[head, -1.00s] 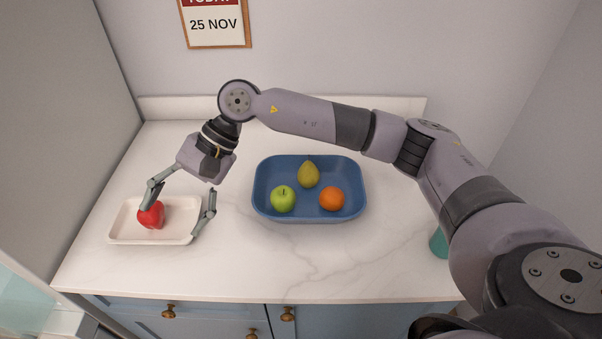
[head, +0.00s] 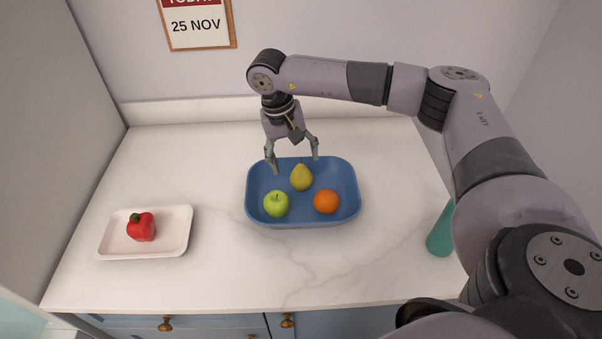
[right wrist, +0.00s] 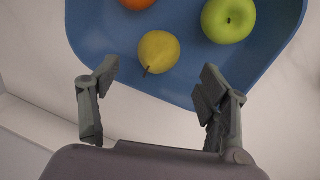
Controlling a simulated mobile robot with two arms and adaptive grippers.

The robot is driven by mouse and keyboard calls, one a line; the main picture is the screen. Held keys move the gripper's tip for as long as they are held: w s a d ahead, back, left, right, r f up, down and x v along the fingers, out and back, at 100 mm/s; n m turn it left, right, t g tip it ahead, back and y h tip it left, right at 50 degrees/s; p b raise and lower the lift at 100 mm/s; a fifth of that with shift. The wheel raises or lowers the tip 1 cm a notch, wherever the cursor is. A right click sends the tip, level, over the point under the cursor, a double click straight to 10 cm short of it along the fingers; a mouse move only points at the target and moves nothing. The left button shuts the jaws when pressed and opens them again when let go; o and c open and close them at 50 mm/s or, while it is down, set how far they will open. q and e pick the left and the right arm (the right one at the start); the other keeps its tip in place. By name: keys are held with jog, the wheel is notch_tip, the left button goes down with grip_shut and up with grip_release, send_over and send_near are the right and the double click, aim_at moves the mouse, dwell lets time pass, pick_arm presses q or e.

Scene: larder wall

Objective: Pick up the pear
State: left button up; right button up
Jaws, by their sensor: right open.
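The yellow-green pear (head: 301,178) stands in the blue tray (head: 352,205), at the back behind a green apple (head: 276,204) and an orange (head: 326,202). My right gripper (head: 294,164) is open and empty above the back of the tray, with its fingers pointing down. In the right wrist view the pear (right wrist: 158,51) lies beyond the open fingertips (right wrist: 158,72), roughly midway between them, stem toward the gripper. The fingers do not touch it. My left gripper does not show.
A white tray (head: 178,245) with a red pepper (head: 141,227) stands at the left of the marble counter. A teal object (head: 440,238) stands at the right, partly hidden by my arm. The back wall (head: 330,50) rises close behind the tray.

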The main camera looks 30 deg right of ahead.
aim_at(301, 177)
jog(key=shift+d+f, duration=0.15)
jog(key=shift+f, duration=0.7)
jog(key=shift+s+d+f+p, duration=0.1)
jog(key=shift+s+f+p, duration=0.15)
jog(key=shift+f+p, duration=0.35)
jog(key=f, duration=0.1)
jog(key=f+p, duration=0.1)
jog(key=f, duration=0.1)
jog(key=shift+s+d+f+p, duration=0.2)
jog(key=shift+s+d+p, duration=0.1)
jog(key=shift+s, duration=0.1)
jog(key=shift+f, duration=0.4)
jog(key=shift+r, duration=0.1)
jog(key=c, duration=1.3)
jog(key=shift+w, duration=0.1)
jog(key=shift+c, duration=0.2)
